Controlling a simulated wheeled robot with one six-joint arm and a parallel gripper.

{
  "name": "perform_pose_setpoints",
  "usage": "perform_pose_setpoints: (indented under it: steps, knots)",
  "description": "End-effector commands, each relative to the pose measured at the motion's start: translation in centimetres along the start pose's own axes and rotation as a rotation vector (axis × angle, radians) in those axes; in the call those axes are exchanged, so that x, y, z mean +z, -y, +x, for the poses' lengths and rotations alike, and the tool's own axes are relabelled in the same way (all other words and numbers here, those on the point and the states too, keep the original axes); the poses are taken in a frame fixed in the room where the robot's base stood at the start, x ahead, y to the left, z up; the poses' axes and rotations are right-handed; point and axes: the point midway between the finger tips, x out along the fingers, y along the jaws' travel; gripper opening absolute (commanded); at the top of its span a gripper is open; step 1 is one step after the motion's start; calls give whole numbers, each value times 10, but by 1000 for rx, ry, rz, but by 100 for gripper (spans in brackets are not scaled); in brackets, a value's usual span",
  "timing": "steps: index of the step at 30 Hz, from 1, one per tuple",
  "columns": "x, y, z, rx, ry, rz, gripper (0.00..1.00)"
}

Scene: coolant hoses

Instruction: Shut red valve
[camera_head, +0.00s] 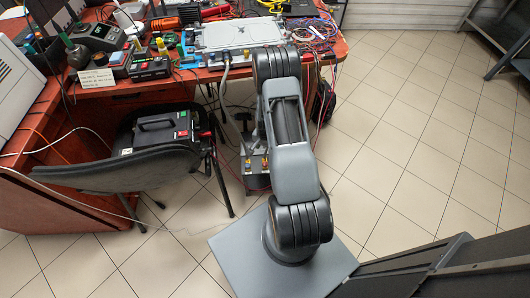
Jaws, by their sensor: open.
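My arm rises from its grey base and reaches toward the bench; its far end lies over the bench's front edge. My gripper does not show, hidden behind my own arm links. A grey metal box (257,182) stands on the floor left of my arm, with small coloured fittings (248,163) on top, yellow and reddish. A light-grey flat unit (232,34) lies on the bench, with small blue and yellow fittings (246,53) and hoses at its front edge. I cannot tell which fitting is the red valve or how its handle is turned.
The red-brown bench (130,88) holds tools and instruments. A dark chair (110,170) with a black case (162,130) on it stands at the left. Thin red cables hang near the grey box. The tiled floor (410,130) at the right is clear; a dark shelf (500,30) stands beyond.

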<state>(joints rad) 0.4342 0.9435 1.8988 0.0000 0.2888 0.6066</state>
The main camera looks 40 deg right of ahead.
Motion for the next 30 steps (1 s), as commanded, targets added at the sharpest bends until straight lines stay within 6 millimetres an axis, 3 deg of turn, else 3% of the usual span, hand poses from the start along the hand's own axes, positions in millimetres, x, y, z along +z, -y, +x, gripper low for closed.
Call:
perform_pose_setpoints:
  steps: [3, 12, 16, 23, 30]
  knots:
    - [-8, 6, 12, -19, -30, -84, 53]
    - [-2, 1, -1, -3, -13, -736, 53]
    - [2, -2, -2, 1, 4, -921, 53]
    - [4, -3, 10, 1, 13, -1047, 53]
    - [4, -3, 54, 1, 14, -1048, 53]
